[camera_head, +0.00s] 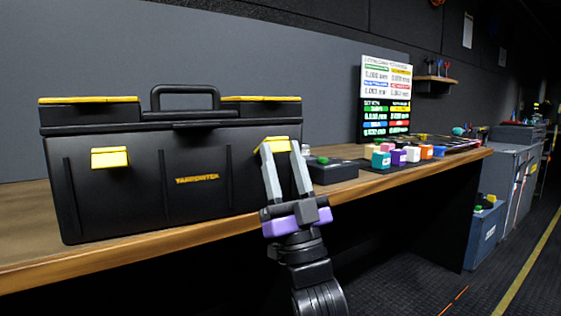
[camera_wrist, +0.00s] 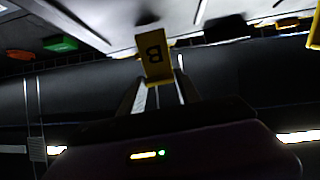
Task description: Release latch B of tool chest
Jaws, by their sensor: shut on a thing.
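The black tool chest (camera_head: 205,190) stands on the wooden bench, its lid down and its black handle (camera_head: 185,92) on top. Its front carries two yellow latches: one at the left (camera_head: 109,157) and one at the right (camera_head: 281,143). In the wrist view the right latch shows the letter B (camera_wrist: 154,52). My gripper (camera_head: 283,148) reaches up from below to this latch, and its two grey fingers are shut on latch B; it also shows in the wrist view (camera_wrist: 157,84). The fingers hide part of the latch in the head view.
A dark box with a green button (camera_head: 330,168) sits close to the right of my gripper. Several coloured blocks (camera_head: 400,156) and a label board (camera_head: 386,95) stand farther along the bench (camera_head: 200,237). Grey cases (camera_head: 495,165) stand beyond it. The floor at the right is clear.

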